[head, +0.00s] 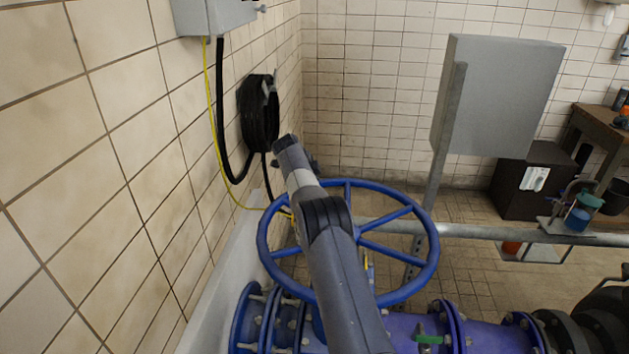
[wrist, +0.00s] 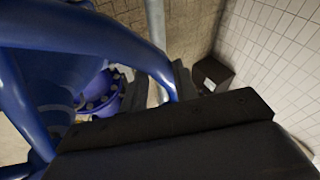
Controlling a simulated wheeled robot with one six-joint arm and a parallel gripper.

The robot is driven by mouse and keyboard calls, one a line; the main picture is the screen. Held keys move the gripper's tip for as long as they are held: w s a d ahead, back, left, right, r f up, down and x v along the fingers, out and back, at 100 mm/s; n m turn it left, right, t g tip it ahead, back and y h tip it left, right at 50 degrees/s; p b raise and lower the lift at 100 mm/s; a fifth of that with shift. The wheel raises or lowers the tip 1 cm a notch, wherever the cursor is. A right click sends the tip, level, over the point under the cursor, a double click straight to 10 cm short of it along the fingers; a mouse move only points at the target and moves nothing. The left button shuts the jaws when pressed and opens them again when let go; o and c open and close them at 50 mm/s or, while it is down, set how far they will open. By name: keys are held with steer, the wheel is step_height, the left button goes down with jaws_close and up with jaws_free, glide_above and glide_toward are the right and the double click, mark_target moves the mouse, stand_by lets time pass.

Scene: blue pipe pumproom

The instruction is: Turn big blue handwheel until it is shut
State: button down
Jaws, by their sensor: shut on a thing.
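The big blue handwheel (head: 429,245) lies roughly level above the blue pipework in the head view, with spokes running in to its hub. My arm crosses over it and hides the hub and part of the rim. In the wrist view the blue handwheel (wrist: 60,31) fills the upper left. My gripper (wrist: 161,88) is shut on the handwheel's rim, with the rim running between its two dark fingers. In the head view my arm hides the grip itself.
A tiled wall with a coiled black hose (head: 259,115) stands close on the left. A grey cabinet (head: 497,95) on a post stands behind right. A grey rail (head: 480,231) runs beyond the wheel. Blue flanged pipe (head: 480,335) lies below.

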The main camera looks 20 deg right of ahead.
steer(key=shift+d+f, duration=0.25)
steer(key=shift+d, duration=0.05)
steer(key=c, duration=1.5)
jaws_free()
steer(key=shift+o, duration=1.3)
steer(key=shift+w+f, duration=0.25)
steer(key=shift+o, duration=0.6)
steer(key=shift+s+r, duration=0.3)
steer(key=shift+s, duration=0.05)
steer(key=shift+d, duration=0.15)
steer(key=shift+a+r, duration=0.25)
steer(key=shift+a, duration=0.1)
steer(key=b+v, duration=0.3)
steer(key=v, duration=0.7)
steer(key=shift+s+a+b, duration=0.3)
steer(key=shift+s+b, duration=0.05)
steer(key=shift+s, duration=0.05)
steer(key=shift+r, duration=0.15)
steer(key=shift+c, duration=0.3)
